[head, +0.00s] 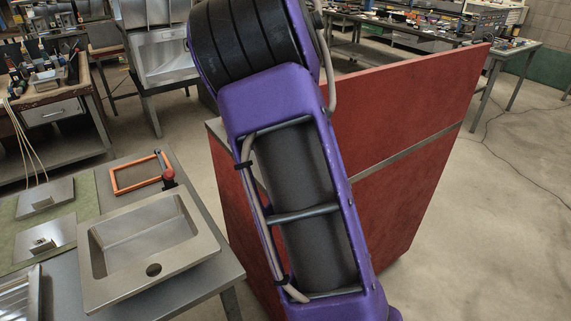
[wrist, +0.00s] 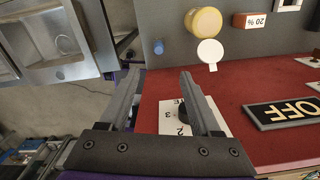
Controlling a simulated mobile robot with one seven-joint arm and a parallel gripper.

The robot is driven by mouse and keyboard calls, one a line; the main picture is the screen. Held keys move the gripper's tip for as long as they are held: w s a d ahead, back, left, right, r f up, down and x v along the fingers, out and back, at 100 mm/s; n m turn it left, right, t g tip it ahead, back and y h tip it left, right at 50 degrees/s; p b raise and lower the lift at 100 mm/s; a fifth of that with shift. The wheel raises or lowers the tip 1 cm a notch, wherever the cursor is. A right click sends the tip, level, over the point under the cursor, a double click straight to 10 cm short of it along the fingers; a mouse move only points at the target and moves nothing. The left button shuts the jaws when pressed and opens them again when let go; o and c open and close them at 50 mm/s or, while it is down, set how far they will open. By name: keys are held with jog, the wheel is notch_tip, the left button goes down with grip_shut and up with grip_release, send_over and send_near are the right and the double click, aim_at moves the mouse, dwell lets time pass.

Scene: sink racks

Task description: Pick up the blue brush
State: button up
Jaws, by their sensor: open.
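My gripper (wrist: 162,75) is open and empty in the wrist view, its two dark fingers spread over the edge of a red surface (wrist: 240,105). A small blue round thing (wrist: 158,47) is on the grey panel just beyond the fingertips, between them in the picture and apart from them. I cannot tell whether it is the blue brush or a knob. No clear brush shape shows in either view. In the head view my purple arm fills the middle and my gripper is not visible.
An OFF sign (wrist: 284,112) lies right. A metal sink (head: 150,245) is left of a tall red panel (head: 415,150). Open floor lies right.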

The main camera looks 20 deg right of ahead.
notch_tip(320, 180, down, 16)
jog(key=shift+s+a+f+b, duration=0.1)
jog(key=shift+a+b, duration=0.05)
jog(key=shift+b, duration=0.15)
dwell(0.3)
grip_shut()
